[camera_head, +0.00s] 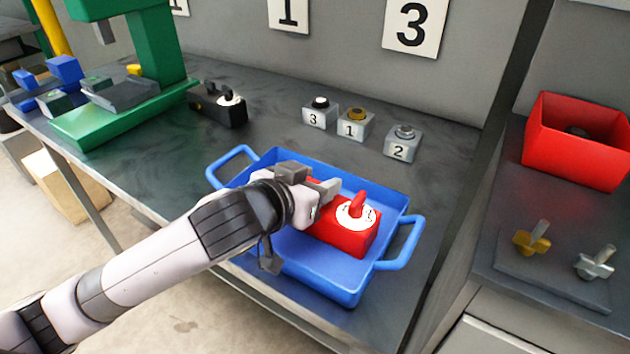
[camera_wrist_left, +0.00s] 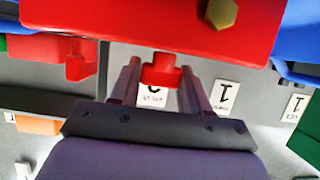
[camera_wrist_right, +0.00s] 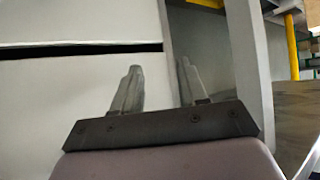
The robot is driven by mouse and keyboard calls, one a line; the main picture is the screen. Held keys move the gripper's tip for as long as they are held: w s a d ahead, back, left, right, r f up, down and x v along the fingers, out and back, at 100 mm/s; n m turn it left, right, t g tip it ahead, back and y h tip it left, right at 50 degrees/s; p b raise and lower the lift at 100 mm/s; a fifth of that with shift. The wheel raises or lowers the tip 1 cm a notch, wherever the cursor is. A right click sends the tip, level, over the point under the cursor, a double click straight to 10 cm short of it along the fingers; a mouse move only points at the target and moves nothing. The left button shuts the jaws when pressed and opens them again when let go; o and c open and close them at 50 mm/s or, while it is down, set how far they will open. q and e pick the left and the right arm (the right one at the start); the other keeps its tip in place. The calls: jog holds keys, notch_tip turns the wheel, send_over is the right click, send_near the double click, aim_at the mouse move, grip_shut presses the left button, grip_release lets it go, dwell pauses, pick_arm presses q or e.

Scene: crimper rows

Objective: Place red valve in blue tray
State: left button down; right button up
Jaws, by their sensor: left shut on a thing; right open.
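The red valve (camera_head: 343,238), a red block with a white dial and a red handle, is inside the outline of the blue tray (camera_head: 334,284) in the head view. I cannot tell whether it touches the tray floor. My left gripper (camera_head: 325,190) is shut on the valve at its far-left end. In the left wrist view, the valve's red body (camera_wrist_left: 150,22) fills the top, and a red stub sits between the fingers (camera_wrist_left: 160,80). My right gripper (camera_wrist_right: 158,85) is open and empty in the right wrist view, facing pale panels; the head view does not show it.
Numbered grey button blocks (camera_head: 354,124) stand behind the tray. A black valve-like box (camera_head: 218,106) and a green press (camera_head: 120,105) are farther left. A red bin (camera_head: 575,140) and two metal valves (camera_head: 565,250) are on the right-hand counter. The bench right of the tray is clear.

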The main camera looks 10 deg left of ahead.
pick_arm(q)
jog(key=shift+r, duration=0.15)
jog(key=c, duration=0.9)
grip_release()
jog(key=shift+f, duration=0.25)
jog(key=o, duration=0.4)
jog(key=shift+r, duration=0.2)
jog(key=shift+p+v, duration=2.3)
jog(key=shift+v, duration=3.7)
